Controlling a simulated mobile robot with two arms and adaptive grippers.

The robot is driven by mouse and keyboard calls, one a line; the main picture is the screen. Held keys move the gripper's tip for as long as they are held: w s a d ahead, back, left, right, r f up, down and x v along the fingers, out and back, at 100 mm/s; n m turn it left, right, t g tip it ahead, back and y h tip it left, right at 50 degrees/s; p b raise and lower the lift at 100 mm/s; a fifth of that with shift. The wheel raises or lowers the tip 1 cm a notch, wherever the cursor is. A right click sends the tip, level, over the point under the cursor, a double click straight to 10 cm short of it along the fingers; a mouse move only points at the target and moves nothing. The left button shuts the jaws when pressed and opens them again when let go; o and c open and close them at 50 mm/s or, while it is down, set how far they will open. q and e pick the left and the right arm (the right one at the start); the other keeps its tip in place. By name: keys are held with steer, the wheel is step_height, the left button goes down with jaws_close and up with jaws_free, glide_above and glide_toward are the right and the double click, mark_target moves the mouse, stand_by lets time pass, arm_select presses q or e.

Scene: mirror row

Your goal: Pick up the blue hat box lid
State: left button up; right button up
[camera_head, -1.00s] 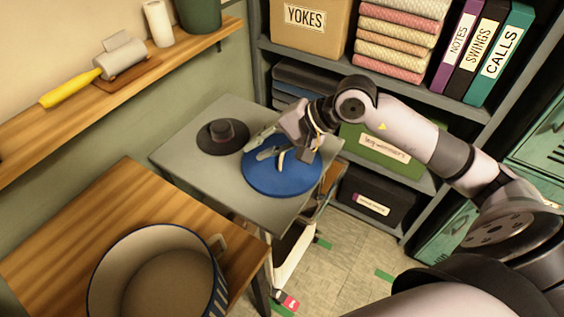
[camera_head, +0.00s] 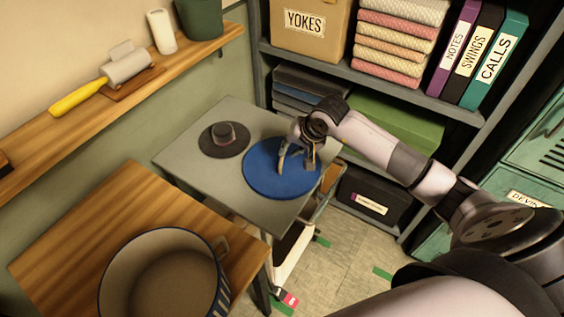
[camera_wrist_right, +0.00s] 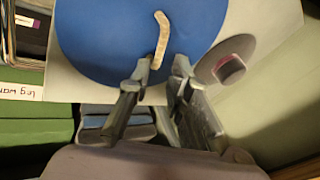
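The blue hat box lid (camera_head: 262,182) lies flat on the grey table, a round blue disc with a pale curved handle (camera_wrist_right: 161,38) on top. It also fills the upper middle of the right wrist view (camera_wrist_right: 105,40). My right gripper (camera_head: 296,168) is over the lid, pointing down at it. In the right wrist view its two fingers (camera_wrist_right: 162,66) are apart, with the near end of the handle appearing between the tips. I cannot tell whether they touch it. My left gripper is not in view.
Shelving (camera_head: 450,105) with boxes and binders is behind my right arm.

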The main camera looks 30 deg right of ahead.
mark_target(283, 157)
steer(key=p+x, duration=0.2)
steer(key=x, duration=0.3)
steer(key=shift+s+a+f, duration=0.1)
steer(key=shift+s, duration=0.05)
steer(key=shift+f, duration=0.35)
jaws_close()
